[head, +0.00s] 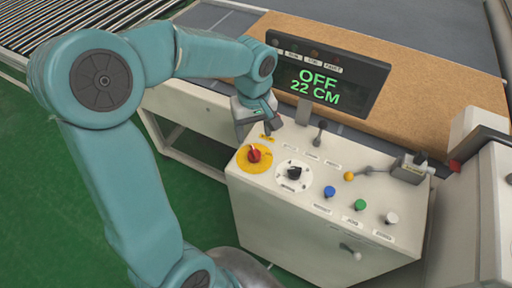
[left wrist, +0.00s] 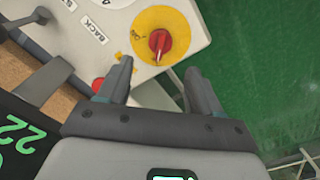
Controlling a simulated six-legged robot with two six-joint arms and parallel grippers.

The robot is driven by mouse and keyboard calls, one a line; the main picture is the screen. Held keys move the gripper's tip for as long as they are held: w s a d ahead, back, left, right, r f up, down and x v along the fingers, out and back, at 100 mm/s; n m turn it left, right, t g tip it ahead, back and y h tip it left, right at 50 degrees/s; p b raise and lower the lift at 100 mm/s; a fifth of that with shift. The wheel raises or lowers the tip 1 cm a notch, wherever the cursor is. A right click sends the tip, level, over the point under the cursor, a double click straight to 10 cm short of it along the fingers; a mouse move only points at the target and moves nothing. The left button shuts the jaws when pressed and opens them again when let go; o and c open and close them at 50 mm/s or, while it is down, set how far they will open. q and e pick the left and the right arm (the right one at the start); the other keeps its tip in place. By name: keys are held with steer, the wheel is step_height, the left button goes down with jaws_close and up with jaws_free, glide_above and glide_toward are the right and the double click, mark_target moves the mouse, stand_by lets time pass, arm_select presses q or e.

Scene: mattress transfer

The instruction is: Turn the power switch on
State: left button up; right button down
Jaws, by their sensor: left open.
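The power switch, a red rotary knob (head: 254,155) on a yellow disc (head: 243,164), sits at the left end of the white control panel. It also shows in the left wrist view (left wrist: 159,41), above the gap between my fingers. My left gripper (head: 257,134) is just behind the knob, over the panel's left edge. In the left wrist view its two fingers (left wrist: 159,70) are spread apart with nothing between them. They do not appear to touch the knob. The display (head: 326,83) reads OFF and 22 CM in green. My right gripper is not seen.
A black selector (head: 293,172), blue (head: 329,192), green (head: 360,205) and white (head: 391,218) buttons and levers (head: 319,132) crowd the panel right of the knob. A brown mattress-like slab (head: 420,90) lies behind the display. Green floor (head: 60,180) is open at left.

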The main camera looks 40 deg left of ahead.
mark_target(254, 150)
arm_select(q)
step_height(254, 150, down, 8)
steer(key=shift+f, duration=0.2)
steer(key=shift+s, duration=0.1)
steer(key=shift+d, duration=0.1)
steer(key=c, duration=1)
